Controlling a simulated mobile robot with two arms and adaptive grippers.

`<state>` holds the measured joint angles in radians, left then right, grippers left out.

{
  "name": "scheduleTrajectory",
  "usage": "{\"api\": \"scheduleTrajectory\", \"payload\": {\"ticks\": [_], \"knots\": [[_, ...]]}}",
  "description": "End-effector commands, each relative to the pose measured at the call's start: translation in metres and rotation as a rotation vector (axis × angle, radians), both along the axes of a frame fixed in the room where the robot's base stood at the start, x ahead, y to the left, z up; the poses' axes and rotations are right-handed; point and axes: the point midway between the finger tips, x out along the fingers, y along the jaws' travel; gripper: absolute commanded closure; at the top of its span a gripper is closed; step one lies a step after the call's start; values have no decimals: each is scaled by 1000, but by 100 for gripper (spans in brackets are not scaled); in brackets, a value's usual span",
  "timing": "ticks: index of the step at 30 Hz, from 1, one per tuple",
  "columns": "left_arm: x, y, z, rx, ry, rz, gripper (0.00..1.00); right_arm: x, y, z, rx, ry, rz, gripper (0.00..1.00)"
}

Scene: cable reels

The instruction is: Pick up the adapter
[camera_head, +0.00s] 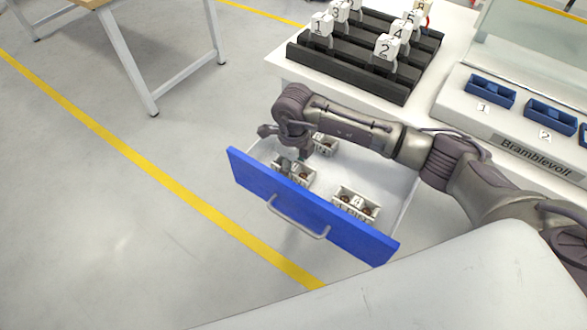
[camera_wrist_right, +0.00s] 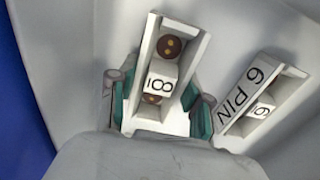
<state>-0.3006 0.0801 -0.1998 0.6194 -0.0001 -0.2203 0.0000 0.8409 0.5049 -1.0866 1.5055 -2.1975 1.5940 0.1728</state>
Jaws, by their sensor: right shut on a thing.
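The open blue-fronted drawer (camera_head: 300,207) holds white box-shaped adapters. My right gripper (camera_head: 287,164) reaches down into it at the left. In the right wrist view its green-padded fingers (camera_wrist_right: 160,112) are shut on a white adapter (camera_wrist_right: 180,62), one finger on each side. This adapter has a label that seems to read 8 and round brown sockets. The same adapter (camera_head: 302,179) shows partly covered in the head view. I cannot tell whether it touches the drawer floor. My left gripper is not in view.
A "6 PIN" adapter (camera_wrist_right: 262,98) lies close beside the held one. Another adapter (camera_head: 356,204) sits at the drawer's right. A white bench holds a black rack (camera_head: 345,66) with numbered pieces and blue trays (camera_head: 490,91).

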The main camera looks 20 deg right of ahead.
Motion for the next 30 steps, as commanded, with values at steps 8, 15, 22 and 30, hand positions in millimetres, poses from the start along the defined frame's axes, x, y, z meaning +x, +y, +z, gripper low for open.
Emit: {"api": "scheduleTrajectory", "payload": {"ticks": [8,15,22,30], "knots": [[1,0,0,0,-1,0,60,1,0,4,0,-2,0,92],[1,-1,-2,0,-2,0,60,2,0,43,1,-7,1,92],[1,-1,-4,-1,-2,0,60,1,0,84,0,-5,1,92],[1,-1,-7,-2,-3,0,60,0,0,101,1,-1,0,92]]}}
